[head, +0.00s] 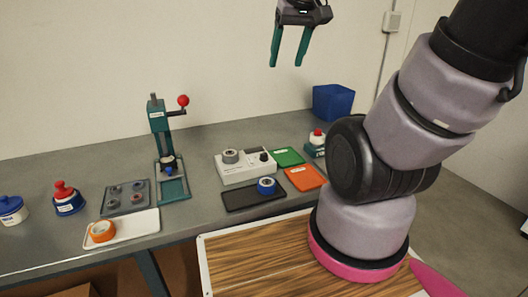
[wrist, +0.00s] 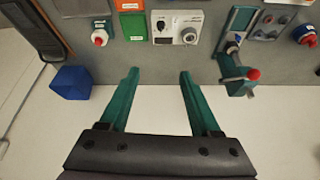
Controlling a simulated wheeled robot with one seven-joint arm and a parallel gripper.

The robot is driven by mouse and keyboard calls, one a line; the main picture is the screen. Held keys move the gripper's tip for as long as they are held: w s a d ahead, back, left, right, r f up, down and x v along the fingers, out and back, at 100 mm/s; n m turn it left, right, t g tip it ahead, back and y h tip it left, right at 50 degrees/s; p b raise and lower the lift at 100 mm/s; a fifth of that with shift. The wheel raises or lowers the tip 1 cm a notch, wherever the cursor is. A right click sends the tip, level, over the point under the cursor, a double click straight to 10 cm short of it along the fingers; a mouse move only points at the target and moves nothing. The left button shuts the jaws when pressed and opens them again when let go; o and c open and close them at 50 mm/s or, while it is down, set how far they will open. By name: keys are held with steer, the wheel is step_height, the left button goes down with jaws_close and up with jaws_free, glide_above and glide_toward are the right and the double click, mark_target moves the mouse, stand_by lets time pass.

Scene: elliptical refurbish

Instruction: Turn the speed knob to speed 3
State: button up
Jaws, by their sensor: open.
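A white control box (head: 249,165) lies on the grey bench in the head view, with a black knob (head: 264,156) at its right and a round grey part (head: 230,156) at its left. The box also shows at the top of the wrist view (wrist: 176,18), with the black knob (wrist: 160,25) there too. The speed marks are too small to read. My gripper (head: 287,64) is open and empty, high above the bench. In the wrist view its green fingers (wrist: 159,72) are spread, well apart from the box.
A green press (head: 160,130) with a red ball handle stands left of the box. A dark tray (head: 253,196) with a blue roll lies in front. Green (head: 287,157) and orange (head: 305,177) trays and a blue bin (head: 333,102) are at right. Space above the box is clear.

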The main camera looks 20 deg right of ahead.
steer(key=w+d+f+n+g+h, duration=0.1)
steer(key=w+f+n+g+h, duration=0.15)
steer(key=w+f+n, duration=0.65)
steer(key=n+g+y, duration=0.3)
steer(key=n, duration=0.7)
glide_toward(264, 154)
steer(key=shift+h, duration=0.25)
steer(key=f, duration=0.8)
steer(key=shift+a+f, duration=0.2)
steer(key=shift+f, duration=0.1)
jaws_close()
